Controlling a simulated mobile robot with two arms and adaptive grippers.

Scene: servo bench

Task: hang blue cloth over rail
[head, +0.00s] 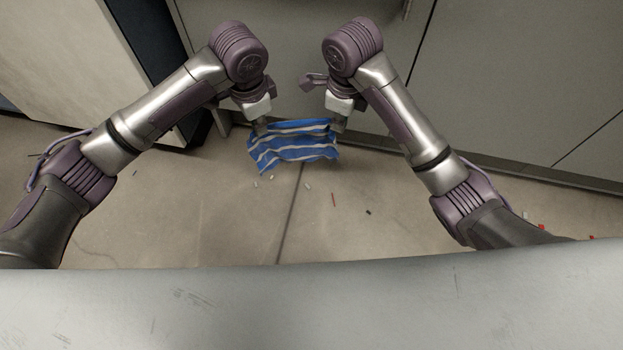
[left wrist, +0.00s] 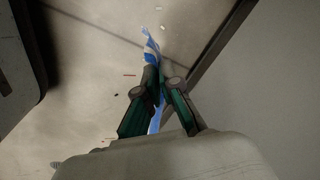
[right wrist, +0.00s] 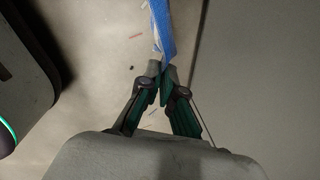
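The blue cloth (head: 293,147) has pale stripes and hangs spread between my two grippers, above the floor. My left gripper (head: 261,128) is shut on its upper left corner. In the left wrist view the cloth (left wrist: 151,48) shows edge-on, running between the fingers (left wrist: 162,84). My right gripper (head: 338,125) is shut on the upper right corner. In the right wrist view the cloth (right wrist: 163,30) extends from between the fingertips (right wrist: 163,70). I cannot make out a rail with certainty in any view.
Grey cabinet fronts (head: 500,70) stand close behind the grippers, with a dark base strip along the floor. A pale panel (head: 85,60) with a dark side stands at the left.

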